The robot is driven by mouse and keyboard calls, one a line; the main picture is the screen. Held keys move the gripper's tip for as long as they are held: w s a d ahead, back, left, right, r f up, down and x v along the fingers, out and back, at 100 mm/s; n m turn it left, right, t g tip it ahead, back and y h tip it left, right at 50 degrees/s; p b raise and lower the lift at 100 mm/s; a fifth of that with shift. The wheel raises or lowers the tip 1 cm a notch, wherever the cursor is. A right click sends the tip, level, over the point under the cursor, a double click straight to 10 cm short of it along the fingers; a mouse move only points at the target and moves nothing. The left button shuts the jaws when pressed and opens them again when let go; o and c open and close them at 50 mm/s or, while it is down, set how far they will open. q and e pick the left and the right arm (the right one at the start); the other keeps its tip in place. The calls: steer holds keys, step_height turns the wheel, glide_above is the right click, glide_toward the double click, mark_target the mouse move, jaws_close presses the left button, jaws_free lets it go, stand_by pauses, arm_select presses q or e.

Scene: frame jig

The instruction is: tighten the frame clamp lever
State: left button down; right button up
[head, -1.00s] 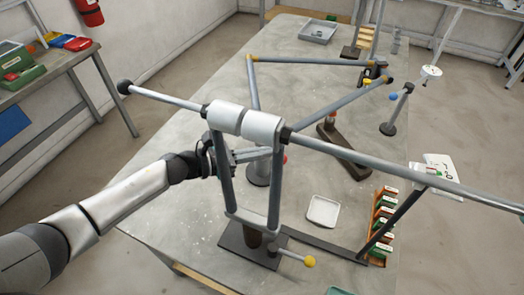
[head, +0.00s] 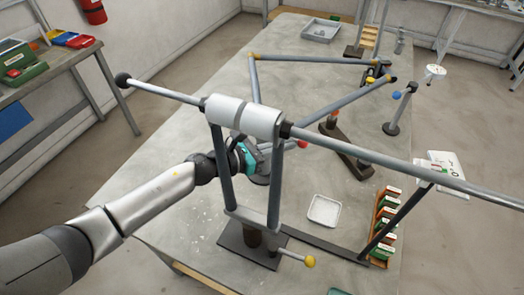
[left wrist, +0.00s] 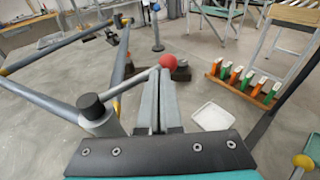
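The clamp lever is a thin grey rod with a red ball knob (head: 302,144), on the grey clamp post (head: 259,176) behind the white-sleeved upright frame. In the left wrist view the red knob (left wrist: 168,62) is just beyond my fingertips, and the rod runs left to the post's dark cap (left wrist: 91,106). My left gripper (head: 271,147) reaches past the upright frame at the lever's height. Its fingers (left wrist: 160,76) look pressed together, beside the rod near the knob. I cannot tell whether they touch it. My right gripper is out of view.
A long grey bar (head: 400,167) with white sleeves crosses above my left arm. Other levers carry a yellow knob (head: 309,261) and a blue knob (head: 396,95). A white tray (head: 324,211) and a rack of coloured blocks (head: 382,228) stand right of the frame.

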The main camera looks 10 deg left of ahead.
arm_select(q)
steer(key=shift+w+d, duration=0.5)
steer(key=shift+d, duration=0.05)
steer(key=shift+r, duration=0.1)
stand_by(0.3)
steer(key=b+v, duration=0.3)
steer(key=v, duration=1.2)
steer(key=shift+a, duration=0.2)
